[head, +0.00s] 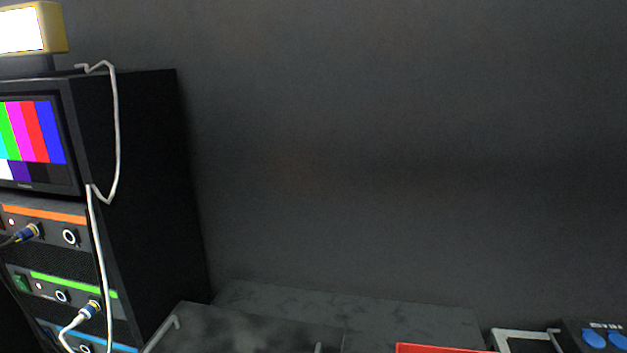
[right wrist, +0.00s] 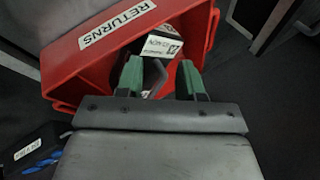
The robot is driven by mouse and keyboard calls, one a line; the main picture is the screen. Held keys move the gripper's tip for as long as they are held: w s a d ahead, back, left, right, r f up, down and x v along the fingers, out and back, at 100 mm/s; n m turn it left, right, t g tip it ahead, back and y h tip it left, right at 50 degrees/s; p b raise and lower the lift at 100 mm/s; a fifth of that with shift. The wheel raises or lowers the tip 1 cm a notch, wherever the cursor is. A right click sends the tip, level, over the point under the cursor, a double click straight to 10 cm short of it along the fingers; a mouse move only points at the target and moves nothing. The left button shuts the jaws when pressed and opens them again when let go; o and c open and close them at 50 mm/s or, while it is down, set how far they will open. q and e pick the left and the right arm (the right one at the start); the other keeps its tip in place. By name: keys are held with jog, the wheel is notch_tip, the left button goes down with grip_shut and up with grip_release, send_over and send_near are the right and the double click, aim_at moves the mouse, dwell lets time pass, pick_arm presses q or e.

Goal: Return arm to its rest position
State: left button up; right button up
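My right gripper (right wrist: 160,76) shows in the right wrist view with its two green-lined fingers apart. It points at a red bin (right wrist: 88,75) with a "RETURNS" label. Inside the bin lie a white-labelled dark item (right wrist: 160,46) and a grey curved piece (right wrist: 155,78) seen between the fingers; I cannot tell whether the fingers touch it. The bin's red rim (head: 440,349) also shows at the bottom of the head view. Neither of my grippers is in the head view, and my left gripper is not seen.
A black equipment rack (head: 150,200) with a colour-bar monitor (head: 35,140) and plugged cables stands at the left. A white cable (head: 117,130) hangs along it. A dark box with blue discs (head: 595,338) is at lower right. The wall area is clear.

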jog(key=s+a+f+n, duration=0.4)
jog(key=s+a+n, duration=0.2)
jog(key=s+a, duration=0.3)
jog(key=s+n+g+h, duration=0.1)
jog(key=s+n+h, duration=0.25)
jog(key=s, duration=0.55)
notch_tip(320, 180, down, 28)
jog(key=s+g, duration=0.2)
jog(key=s+d+f, duration=0.3)
jog(key=s+f, duration=1.1)
jog(key=s, duration=0.1)
jog(key=shift+d+g, duration=0.15)
jog(key=shift+g, duration=0.25)
jog(key=shift+s+f, duration=0.1)
